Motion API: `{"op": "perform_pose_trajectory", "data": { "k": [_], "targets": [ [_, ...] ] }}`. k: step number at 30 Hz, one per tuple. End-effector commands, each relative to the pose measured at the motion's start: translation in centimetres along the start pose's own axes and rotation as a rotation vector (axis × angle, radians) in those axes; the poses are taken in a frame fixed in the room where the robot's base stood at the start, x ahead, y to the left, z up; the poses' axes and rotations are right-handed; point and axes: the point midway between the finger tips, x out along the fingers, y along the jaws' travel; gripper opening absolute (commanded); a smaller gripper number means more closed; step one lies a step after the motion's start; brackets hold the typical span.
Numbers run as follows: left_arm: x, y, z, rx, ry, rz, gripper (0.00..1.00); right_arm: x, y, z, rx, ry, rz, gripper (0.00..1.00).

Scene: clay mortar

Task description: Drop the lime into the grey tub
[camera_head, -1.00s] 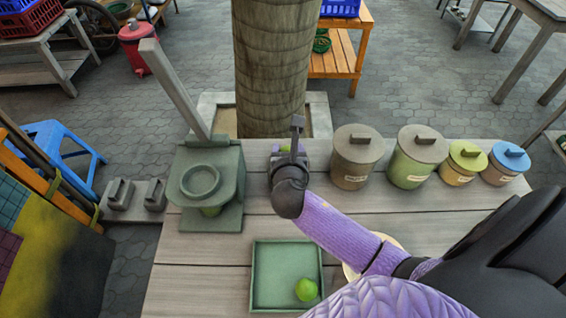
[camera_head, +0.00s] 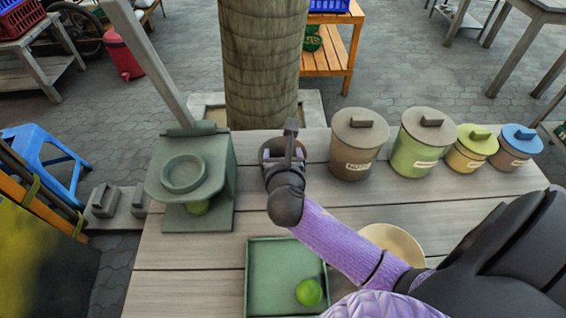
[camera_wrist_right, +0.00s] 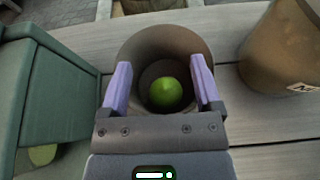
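The grey tub (camera_wrist_right: 140,55) stands open below my right gripper (camera_wrist_right: 162,80) in the right wrist view. The lime (camera_wrist_right: 165,93) shows inside the tub's mouth, with gaps between it and both fingers. My right gripper is open, its purple fingers apart over the tub. In the head view my right gripper (camera_head: 284,155) hides much of the tub (camera_head: 266,152), and this lime does not show there. My left gripper is not in view.
A green tray (camera_head: 262,270) holds another lime (camera_head: 308,291). A green press (camera_head: 190,170) with a green fruit under it stands left. Lidded jars (camera_head: 356,150) line the back right. A cream plate (camera_head: 395,240) lies partly behind my arm. Bare boards lie front left.

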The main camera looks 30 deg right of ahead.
Motion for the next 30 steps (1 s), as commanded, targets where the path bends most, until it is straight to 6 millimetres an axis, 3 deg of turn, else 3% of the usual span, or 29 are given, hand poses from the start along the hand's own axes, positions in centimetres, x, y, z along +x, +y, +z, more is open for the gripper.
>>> {"op": "perform_pose_trajectory", "data": {
  "k": [1, 2, 10, 21, 30],
  "targets": [
    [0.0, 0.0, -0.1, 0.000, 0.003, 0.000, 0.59, 0.0, 0.0, 0.0, 0.000, 0.000, 0.000, 0.94],
    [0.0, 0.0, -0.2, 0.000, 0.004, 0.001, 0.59, 0.0, 0.0, 0.0, 0.000, 0.000, 0.000, 1.00],
    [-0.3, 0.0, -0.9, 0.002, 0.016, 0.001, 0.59, -0.6, 0.0, 0.1, -0.001, 0.001, 0.001, 1.00],
    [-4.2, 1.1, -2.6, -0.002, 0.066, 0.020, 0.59, -8.9, 0.0, 0.3, 0.000, 0.002, 0.002, 1.00],
    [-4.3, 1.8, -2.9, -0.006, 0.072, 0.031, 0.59, -9.9, 0.0, 0.0, 0.000, 0.000, 0.000, 1.00]
  ]
}}
